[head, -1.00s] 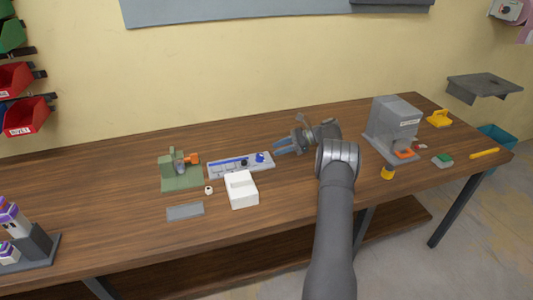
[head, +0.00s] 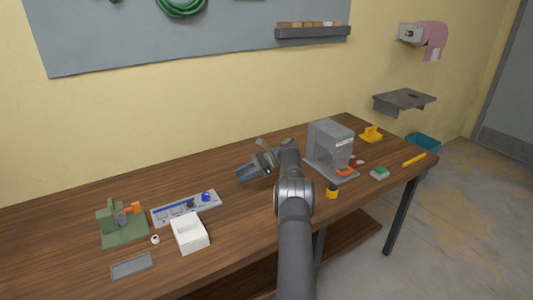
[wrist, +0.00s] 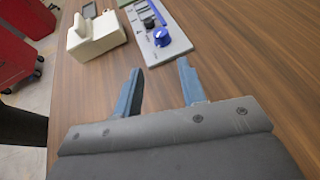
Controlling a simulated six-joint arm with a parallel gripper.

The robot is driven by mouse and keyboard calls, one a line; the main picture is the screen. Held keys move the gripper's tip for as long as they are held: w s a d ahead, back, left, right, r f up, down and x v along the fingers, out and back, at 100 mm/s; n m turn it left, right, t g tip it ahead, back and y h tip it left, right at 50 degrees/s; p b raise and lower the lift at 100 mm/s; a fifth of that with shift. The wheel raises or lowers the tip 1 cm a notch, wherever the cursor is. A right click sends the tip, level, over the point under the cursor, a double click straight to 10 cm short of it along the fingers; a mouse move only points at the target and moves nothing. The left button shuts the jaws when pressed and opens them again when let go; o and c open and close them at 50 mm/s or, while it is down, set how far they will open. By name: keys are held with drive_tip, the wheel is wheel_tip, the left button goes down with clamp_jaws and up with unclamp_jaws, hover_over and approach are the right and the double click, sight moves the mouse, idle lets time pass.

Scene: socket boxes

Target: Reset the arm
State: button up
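My gripper (head: 246,174) is over the middle of the wooden table, between the panel strip and the grey machine. In the wrist view my gripper (wrist: 160,86) shows two blue fingers spread apart, with bare wood between them. It is open and empty. My arm reaches in from the bottom of the head view and partly hides the table behind it.
A grey panel (head: 186,207) with a blue knob, a white box (head: 190,235) and a green fixture (head: 122,226) stand on the left. Bare wood surrounds the gripper.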

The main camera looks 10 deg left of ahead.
sight(205, 194)
drive_tip(key=x, duration=1.7)
drive_tip(key=shift+f, duration=0.1)
drive_tip(key=v, duration=1.7)
drive_tip(key=x, duration=1.7)
drive_tip(key=shift+a, duration=0.1)
drive_tip(key=shift+m+t+y, duration=0.9)
drive_tip(key=shift+m+t, duration=1.4)
drive_tip(key=shift+t, duration=0.1)
drive_tip(key=m+t, duration=0.4)
drive_tip(key=t, duration=0.1)
drive_tip(key=shift+m+t, duration=0.3)
drive_tip(key=shift+v, duration=3.2)
